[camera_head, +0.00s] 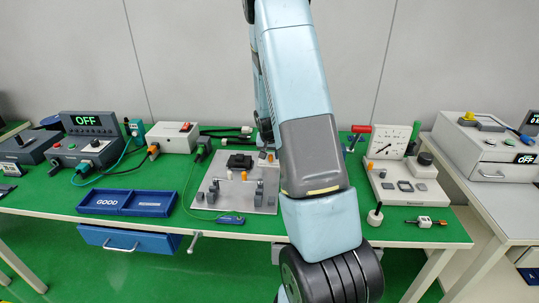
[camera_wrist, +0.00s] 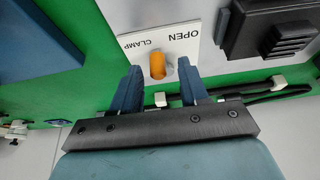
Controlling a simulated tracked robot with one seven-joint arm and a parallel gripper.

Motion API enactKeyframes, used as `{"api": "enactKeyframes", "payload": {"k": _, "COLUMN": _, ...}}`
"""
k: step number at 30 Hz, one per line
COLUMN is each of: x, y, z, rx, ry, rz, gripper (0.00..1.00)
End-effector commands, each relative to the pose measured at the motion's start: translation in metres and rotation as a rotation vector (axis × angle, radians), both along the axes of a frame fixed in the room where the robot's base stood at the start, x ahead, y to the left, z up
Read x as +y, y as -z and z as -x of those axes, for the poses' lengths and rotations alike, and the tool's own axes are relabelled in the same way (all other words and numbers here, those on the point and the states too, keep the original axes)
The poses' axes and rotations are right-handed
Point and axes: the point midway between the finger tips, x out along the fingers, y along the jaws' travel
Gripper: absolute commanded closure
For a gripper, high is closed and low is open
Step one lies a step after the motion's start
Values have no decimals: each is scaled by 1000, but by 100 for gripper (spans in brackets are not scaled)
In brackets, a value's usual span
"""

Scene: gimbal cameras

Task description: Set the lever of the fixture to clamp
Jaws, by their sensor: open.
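In the wrist view my gripper (camera_wrist: 160,64) is open, with one blue finger on each side of the orange lever knob (camera_wrist: 157,66). A gap shows on both sides of the knob, wider on the right. A white label plate (camera_wrist: 185,53) beyond it reads OPEN on the right and CLAMP on the left, upside down. I cannot tell surely which word the lever is set to. In the head view the fixture's grey base plate (camera_head: 215,192) lies on the green table, left of my arm. My gripper cannot be made out there.
A black ridged block (camera_wrist: 270,28) stands right of the lever in the wrist view, with a black cable (camera_wrist: 262,91) nearby. Grey posts stand on the plate. A blue tray (camera_head: 127,212) lies left of it, and a gauge unit (camera_head: 386,142) stands right of my arm.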

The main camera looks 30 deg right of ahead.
Motion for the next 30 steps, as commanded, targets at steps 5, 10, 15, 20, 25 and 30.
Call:
{"api": "enactKeyframes", "payload": {"k": 5, "x": 0, "y": 0, "z": 0, "rx": 0, "ry": 0, "rz": 0, "gripper": 56}}
{"api": "enactKeyframes", "payload": {"k": 10, "x": 0, "y": 0, "z": 0, "rx": 0, "ry": 0, "rz": 0, "gripper": 72}}
{"api": "enactKeyframes", "payload": {"k": 15, "x": 0, "y": 0, "z": 0, "rx": 0, "ry": 0, "rz": 0, "gripper": 88}}
{"api": "enactKeyframes", "payload": {"k": 20, "x": -1, "y": 0, "z": 0, "rx": 0, "ry": 0, "rz": 0, "gripper": 100}}
{"api": "enactKeyframes", "payload": {"k": 25, "x": -1, "y": 0, "z": 0, "rx": 0, "ry": -1, "rz": 0, "gripper": 100}}
{"api": "enactKeyframes", "payload": {"k": 30, "x": -3, "y": 0, "z": 1, "rx": 0, "ry": -33, "rz": -2, "gripper": 100}}
